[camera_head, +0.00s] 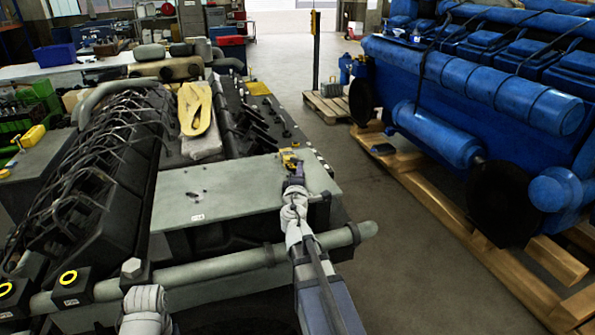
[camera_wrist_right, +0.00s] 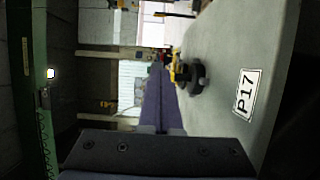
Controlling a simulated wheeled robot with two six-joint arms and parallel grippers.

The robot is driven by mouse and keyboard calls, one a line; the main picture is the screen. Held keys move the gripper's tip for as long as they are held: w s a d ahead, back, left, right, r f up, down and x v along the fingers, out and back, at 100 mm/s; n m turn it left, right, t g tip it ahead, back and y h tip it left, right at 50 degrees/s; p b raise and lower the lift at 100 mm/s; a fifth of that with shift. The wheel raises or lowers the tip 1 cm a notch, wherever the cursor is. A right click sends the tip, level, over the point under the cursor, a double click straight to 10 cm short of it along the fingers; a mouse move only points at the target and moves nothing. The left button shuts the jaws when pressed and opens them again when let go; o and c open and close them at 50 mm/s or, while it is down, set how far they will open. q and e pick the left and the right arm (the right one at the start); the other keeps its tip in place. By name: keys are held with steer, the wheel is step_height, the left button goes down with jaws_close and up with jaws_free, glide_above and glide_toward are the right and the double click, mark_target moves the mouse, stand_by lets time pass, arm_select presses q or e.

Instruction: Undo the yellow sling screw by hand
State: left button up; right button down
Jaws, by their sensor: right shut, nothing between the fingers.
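The yellow sling screw (camera_head: 290,160) stands near the right edge of the grey-green plate (camera_head: 235,195) on the engine. It also shows in the right wrist view as a small yellow piece (camera_wrist_right: 178,68) with a dark round part beside it. My right gripper (camera_head: 293,180) is just on the near side of the screw. In the right wrist view its dark purple fingers (camera_wrist_right: 157,85) are together and empty, with the screw to their right; whether they touch it I cannot tell. My left gripper is out of view.
A folded yellow sling (camera_head: 196,108) lies on the engine top. A grey pipe (camera_head: 230,260) crosses the engine front. A "P17" label (camera_wrist_right: 247,92) is on the plate. A blue engine (camera_head: 470,80) stands on wooden beams at right, with open floor between.

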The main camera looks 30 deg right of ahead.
steer(key=shift+d, duration=0.15)
